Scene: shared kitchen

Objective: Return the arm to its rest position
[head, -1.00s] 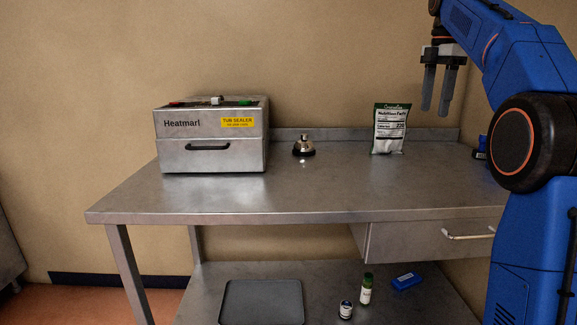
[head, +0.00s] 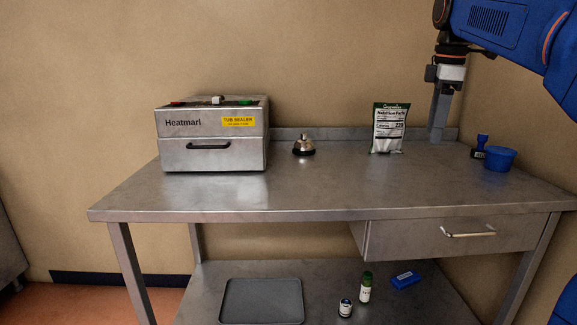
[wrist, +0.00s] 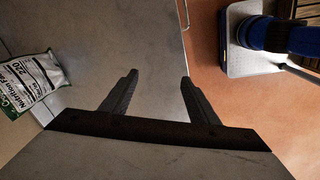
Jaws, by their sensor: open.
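My gripper (head: 438,125) hangs from the blue arm at the upper right in the head view, fingers pointing down over the back right of the steel table (head: 250,200). In the wrist view my gripper (wrist: 158,85) shows its two dark fingers spread apart with nothing between them. It is open and empty. The green and white packet (head: 388,128) stands on the table just left of the gripper in the head view, apart from it; the packet also shows at the left edge of the wrist view (wrist: 30,83).
The tub sealer (head: 212,136) stands at the table's left, with a bell (head: 303,146) beside it. A blue tub (head: 499,159) and a blue stamp-like item (head: 480,146) sit at the right. Below are a grey tray (head: 262,301), two bottles (head: 365,288) and a blue item (head: 405,280).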

